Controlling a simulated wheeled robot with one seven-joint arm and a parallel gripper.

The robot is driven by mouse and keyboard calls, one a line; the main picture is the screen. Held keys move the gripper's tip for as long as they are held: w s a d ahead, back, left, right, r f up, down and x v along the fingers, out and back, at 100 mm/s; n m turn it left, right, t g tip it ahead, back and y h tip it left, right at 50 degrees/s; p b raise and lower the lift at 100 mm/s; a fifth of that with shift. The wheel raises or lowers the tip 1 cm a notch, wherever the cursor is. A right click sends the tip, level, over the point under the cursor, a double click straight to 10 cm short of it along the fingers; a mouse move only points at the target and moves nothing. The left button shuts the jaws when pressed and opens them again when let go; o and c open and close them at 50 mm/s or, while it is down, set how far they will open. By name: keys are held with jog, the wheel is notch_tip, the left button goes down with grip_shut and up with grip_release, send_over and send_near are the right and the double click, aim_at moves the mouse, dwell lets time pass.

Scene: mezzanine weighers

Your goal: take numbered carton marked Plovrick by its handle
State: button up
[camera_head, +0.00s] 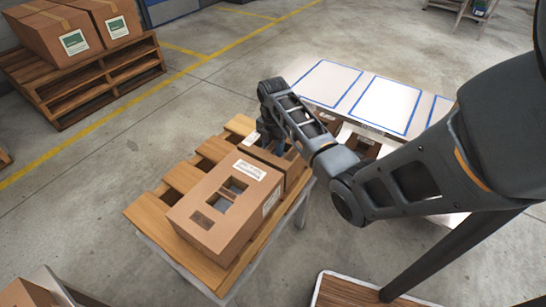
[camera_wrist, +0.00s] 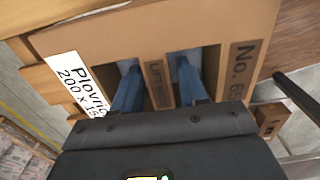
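In the wrist view the brown Plovrick carton (camera_wrist: 220,25) fills the upper part, with a white label (camera_wrist: 75,82) reading "Plovric… 200 x 15…" and a dark "No. 6…" mark. Its top has two cut-outs with a cardboard handle strip (camera_wrist: 158,82) between them. My gripper (camera_wrist: 157,75) has its blue fingers in the cut-outs, one on each side of the strip, with small gaps visible. Their tips are partly hidden inside. In the head view my gripper (camera_head: 270,132) is down at the rear carton (camera_head: 262,155) on the wooden pallet, largely hiding it.
A second carton (camera_head: 205,205) with cut-outs and a label stands in front on the same pallet (camera_head: 150,212). A white table with blue outlines (camera_head: 345,112) is behind my arm. Another pallet with cartons (camera_head: 70,40) stands at upper left, across clear floor.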

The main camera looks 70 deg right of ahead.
grip_shut()
dwell(1.1)
